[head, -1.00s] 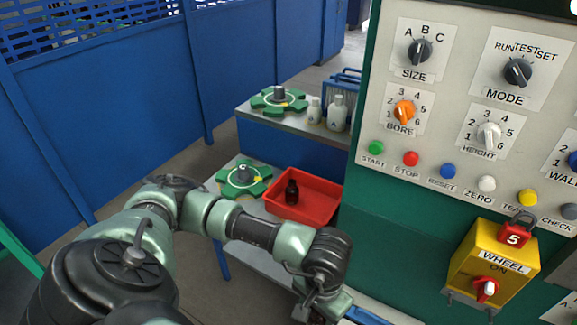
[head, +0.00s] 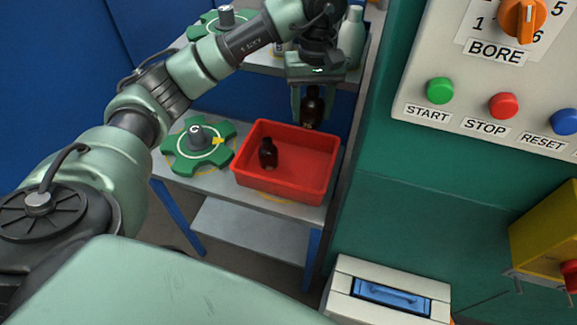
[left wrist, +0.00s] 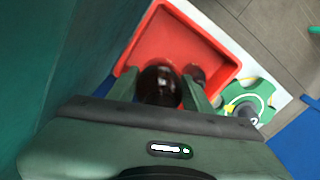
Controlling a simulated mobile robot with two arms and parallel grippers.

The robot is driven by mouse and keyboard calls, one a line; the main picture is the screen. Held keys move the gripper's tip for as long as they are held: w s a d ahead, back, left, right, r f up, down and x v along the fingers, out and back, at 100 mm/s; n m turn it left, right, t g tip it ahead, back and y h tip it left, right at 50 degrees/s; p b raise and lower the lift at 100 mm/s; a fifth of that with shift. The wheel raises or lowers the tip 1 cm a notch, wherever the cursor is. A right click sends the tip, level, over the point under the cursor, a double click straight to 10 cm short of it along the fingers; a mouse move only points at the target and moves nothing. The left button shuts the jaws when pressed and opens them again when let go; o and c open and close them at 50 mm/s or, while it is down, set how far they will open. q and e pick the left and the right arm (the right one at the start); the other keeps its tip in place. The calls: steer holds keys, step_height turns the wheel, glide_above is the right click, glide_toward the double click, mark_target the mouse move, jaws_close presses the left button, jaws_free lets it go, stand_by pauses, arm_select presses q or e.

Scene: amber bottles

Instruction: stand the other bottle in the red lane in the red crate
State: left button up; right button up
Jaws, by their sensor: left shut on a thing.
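My left gripper (head: 312,103) is shut on a dark amber bottle (head: 312,108), held upright above the back right part of the red crate (head: 308,191). In the left wrist view the held bottle (left wrist: 160,86) sits between the fingers, with the red crate (left wrist: 163,33) below. A second dark bottle (head: 268,153) stands in the left part of the crate. It shows partly in the left wrist view (left wrist: 197,73), beside a finger. The right part of the crate floor looks empty. My right gripper is not in view.
A green notched wheel (head: 184,153) lies left of the crate on the grey shelf. Another green wheel (head: 207,25) and a pale bottle (head: 351,38) are on the upper shelf behind. The green machine wall (head: 400,190) rises close on the right.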

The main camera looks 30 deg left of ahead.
arm_select(q)
steer(key=shift+d+f, duration=0.15)
steer(key=shift+f, duration=0.05)
steer(key=f, duration=1.4)
steer(key=shift+w+a+f, duration=0.1)
steer(key=shift+a+f, duration=0.1)
steer(key=shift+f, duration=0.6)
step_height(320, 180, down, 3)
steer(key=shift+f+p, duration=0.15)
steer(key=shift+p, duration=0.15)
steer(key=shift+f, duration=0.25)
steer(key=o, duration=1.4)
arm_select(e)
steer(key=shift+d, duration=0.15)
arm_select(q)
steer(key=shift+r, duration=0.1)
